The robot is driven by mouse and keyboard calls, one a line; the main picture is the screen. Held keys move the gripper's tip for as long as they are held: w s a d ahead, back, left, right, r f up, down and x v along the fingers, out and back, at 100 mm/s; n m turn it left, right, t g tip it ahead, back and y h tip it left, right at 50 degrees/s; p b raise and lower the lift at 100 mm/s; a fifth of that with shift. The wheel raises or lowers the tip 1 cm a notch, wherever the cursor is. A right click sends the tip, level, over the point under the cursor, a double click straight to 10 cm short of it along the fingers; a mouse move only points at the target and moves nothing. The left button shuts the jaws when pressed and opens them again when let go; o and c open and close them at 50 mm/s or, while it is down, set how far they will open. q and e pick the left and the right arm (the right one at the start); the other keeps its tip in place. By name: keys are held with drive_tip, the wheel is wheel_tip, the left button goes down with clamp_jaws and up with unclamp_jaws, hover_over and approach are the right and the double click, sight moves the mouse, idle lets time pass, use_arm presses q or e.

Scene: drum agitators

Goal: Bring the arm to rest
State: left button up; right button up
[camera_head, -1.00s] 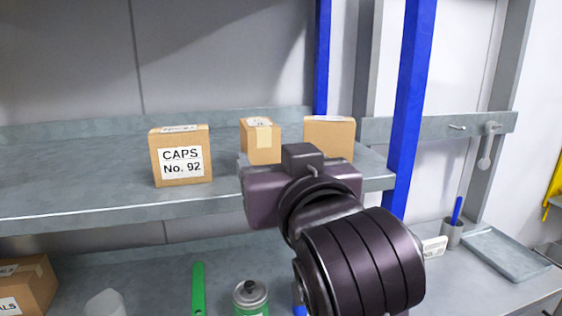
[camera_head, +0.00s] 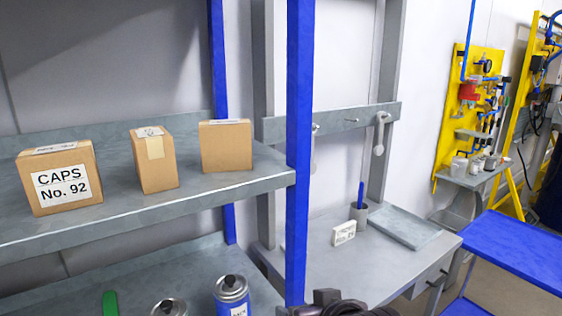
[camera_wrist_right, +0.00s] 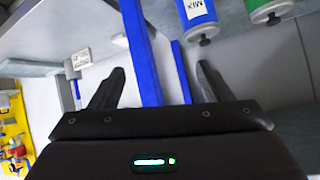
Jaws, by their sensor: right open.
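My right arm (camera_head: 340,304) shows only as a dark piece at the bottom edge of the head view, right of the blue rack post. My right gripper (camera_wrist_right: 160,68) is in the right wrist view, its two black fingers spread wide with nothing held between them. The blue post (camera_wrist_right: 142,55) shows beyond the gap between the fingers; I cannot tell how near it is. My left gripper is out of view.
A blue post (camera_head: 299,150) carries the shelf (camera_head: 120,208) with a CAPS carton (camera_head: 60,178) and two others. A bench (camera_head: 350,262) with a grey tray (camera_head: 405,226) lies right, then a blue cart (camera_head: 520,245).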

drive_tip(key=s+d+f+g+h, duration=0.2)
drive_tip(key=s+d+f+g, duration=0.1)
drive_tip(key=s+d+f, duration=0.6)
drive_tip(key=s+d+f+g+h, duration=0.25)
drive_tip(key=s+d+f, duration=0.45)
drive_tip(key=f, duration=0.4)
wheel_tip(320, 180, down, 28)
drive_tip(key=s+a+g, duration=0.1)
drive_tip(key=g, duration=0.1)
drive_tip(key=s+d+f, duration=0.1)
drive_tip(key=s+f, duration=0.7)
drive_tip(key=f, duration=0.4)
drive_tip(key=shift+s+f+g+b, duration=0.25)
drive_tip(key=shift+f+g+b, duration=0.1)
drive_tip(key=shift+f+b, duration=0.1)
drive_tip(key=shift+g, duration=0.3)
drive_tip(key=s+f, duration=0.2)
drive_tip(key=s, duration=0.2)
drive_tip(key=s+d+f, duration=0.1)
drive_tip(key=s+f, duration=0.2)
drive_tip(key=s, duration=0.1)
drive_tip(key=s+d+f, duration=0.1)
drive_tip(key=s+f, duration=0.2)
drive_tip(key=s, duration=0.1)
drive_tip(key=shift+s+d, duration=0.15)
drive_tip(key=shift+d, duration=0.05)
drive_tip(key=shift+c, duration=0.3)
